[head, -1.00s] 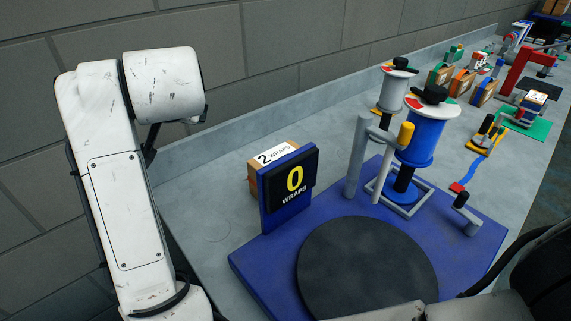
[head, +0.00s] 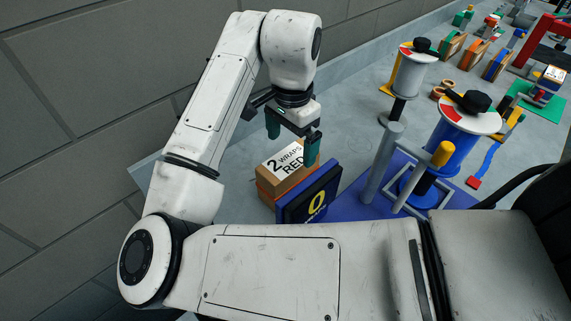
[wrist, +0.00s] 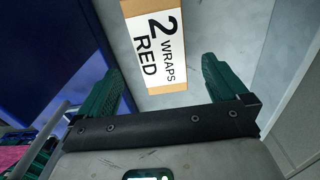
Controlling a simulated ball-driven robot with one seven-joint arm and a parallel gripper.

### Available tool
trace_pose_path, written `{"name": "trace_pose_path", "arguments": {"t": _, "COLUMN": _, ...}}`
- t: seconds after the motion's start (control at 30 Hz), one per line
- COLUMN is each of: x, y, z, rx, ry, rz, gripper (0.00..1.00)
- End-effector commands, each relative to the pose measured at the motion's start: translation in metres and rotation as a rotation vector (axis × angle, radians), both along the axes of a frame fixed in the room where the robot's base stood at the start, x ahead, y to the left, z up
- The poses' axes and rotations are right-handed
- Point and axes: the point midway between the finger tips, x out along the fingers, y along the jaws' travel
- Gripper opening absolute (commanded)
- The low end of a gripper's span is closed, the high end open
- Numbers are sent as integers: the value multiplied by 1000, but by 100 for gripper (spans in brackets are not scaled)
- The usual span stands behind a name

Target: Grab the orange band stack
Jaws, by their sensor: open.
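An orange-sided block (head: 474,53) stands far back in a row of coloured blocks. I cannot tell which of these is the orange band stack. My gripper (head: 293,140) is open and empty, pointing down above the labelled stack. In the wrist view my gripper (wrist: 160,72) has its green fingers apart, with the label between and beyond them.
The blue sign (head: 312,195) showing "0" stands close to the labelled stack. A blue wrapping station with a post (head: 383,160) and a blue spool (head: 457,140) is at right. The grey bench is clear behind the labelled stack.

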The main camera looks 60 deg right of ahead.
Motion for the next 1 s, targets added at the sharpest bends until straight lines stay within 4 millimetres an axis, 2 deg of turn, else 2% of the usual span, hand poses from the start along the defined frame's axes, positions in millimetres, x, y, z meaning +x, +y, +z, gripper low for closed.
{"name": "trace_pose_path", "arguments": {"t": 0.2, "x": -1, "y": 1, "z": -34, "rx": 3, "ry": 5, "rz": 3, "gripper": 100}}
{"name": "trace_pose_path", "arguments": {"t": 0.53, "x": 1, "y": 3, "z": -59, "rx": 2, "ry": 3, "rz": 4, "gripper": 100}}
{"name": "trace_pose_path", "arguments": {"t": 0.8, "x": 3, "y": 5, "z": -96, "rx": 0, "ry": 2, "rz": 3, "gripper": 100}}
{"name": "trace_pose_path", "arguments": {"t": 1.0, "x": 3, "y": 5, "z": -102, "rx": -1, "ry": 1, "rz": 1, "gripper": 100}}
